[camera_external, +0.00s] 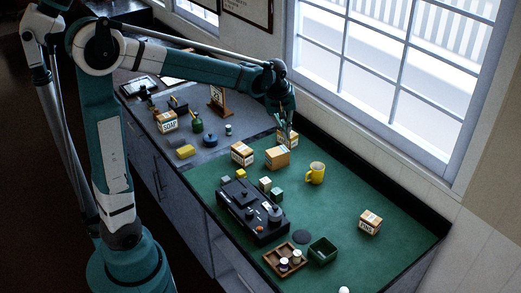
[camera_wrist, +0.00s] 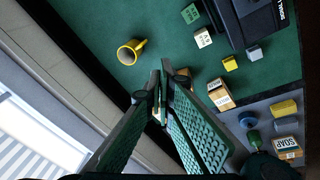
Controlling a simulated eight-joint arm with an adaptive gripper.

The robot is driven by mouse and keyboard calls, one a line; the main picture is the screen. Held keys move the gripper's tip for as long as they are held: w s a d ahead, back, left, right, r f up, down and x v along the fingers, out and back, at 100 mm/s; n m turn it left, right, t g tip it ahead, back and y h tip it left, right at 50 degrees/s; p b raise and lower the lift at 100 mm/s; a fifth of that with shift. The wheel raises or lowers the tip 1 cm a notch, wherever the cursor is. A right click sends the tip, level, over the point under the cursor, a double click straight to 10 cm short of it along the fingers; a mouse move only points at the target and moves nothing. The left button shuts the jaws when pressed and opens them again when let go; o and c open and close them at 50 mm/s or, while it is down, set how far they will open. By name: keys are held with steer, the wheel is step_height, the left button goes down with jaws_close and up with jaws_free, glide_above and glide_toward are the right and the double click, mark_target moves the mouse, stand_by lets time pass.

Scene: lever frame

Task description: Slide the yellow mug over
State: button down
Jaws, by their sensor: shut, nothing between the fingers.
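The yellow mug (camera_external: 315,173) stands upright on the green counter top, near the window side. It also shows in the wrist view (camera_wrist: 130,52), at the upper left, with its rim and handle visible. My gripper (camera_external: 287,128) is above the counter, to the left of the mug and farther back in the external view, apart from it. In the wrist view my gripper (camera_wrist: 163,75) has its fingertips together, with nothing held between them. A cardboard box (camera_external: 278,157) is below the gripper and partly hidden by the fingers in the wrist view.
Another box (camera_external: 242,154) stands left of the first. A black device (camera_external: 252,213) sits at the front left of the green top. A wooden tray (camera_external: 285,261), a green bin (camera_external: 323,250) and a lone box (camera_external: 369,223) are nearer.

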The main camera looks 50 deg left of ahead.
steer(key=w+a+f+n+g, duration=0.1)
steer(key=w+a+f+n, duration=0.2)
steer(key=w+f, duration=0.5)
steer(key=n+g, duration=0.2)
steer(key=n, duration=0.2)
glide_above(301, 168)
step_height(301, 168, down, 10)
steer(key=shift+f+p, duration=0.2)
steer(key=shift+p, duration=0.2)
steer(key=shift+f, duration=0.15)
step_height(301, 168, down, 10)
steer(key=shift+r+p, duration=0.1)
steer(key=shift+p, duration=0.25)
steer(key=d, duration=0.2)
steer(key=shift+d+r, duration=0.15)
steer(key=shift+d, duration=0.9)
